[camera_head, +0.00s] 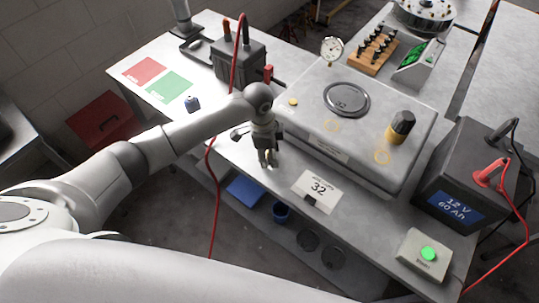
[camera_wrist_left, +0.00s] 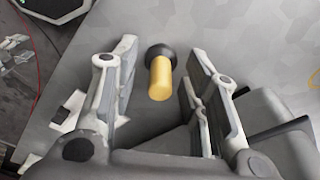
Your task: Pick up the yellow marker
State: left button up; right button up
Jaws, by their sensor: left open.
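In the head view my left gripper (camera_head: 267,160) points down over the front strip of the bench, beside the large metal box.
The metal box (camera_head: 290,118) stands close behind my left gripper and carries a black and yellow knob-like piece (camera_head: 400,128). A red cable (camera_head: 211,190) hangs over the front edge. A battery (camera_head: 460,180) stands far right.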

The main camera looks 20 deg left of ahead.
pick_arm(q)
grip_shut()
dwell(0.4)
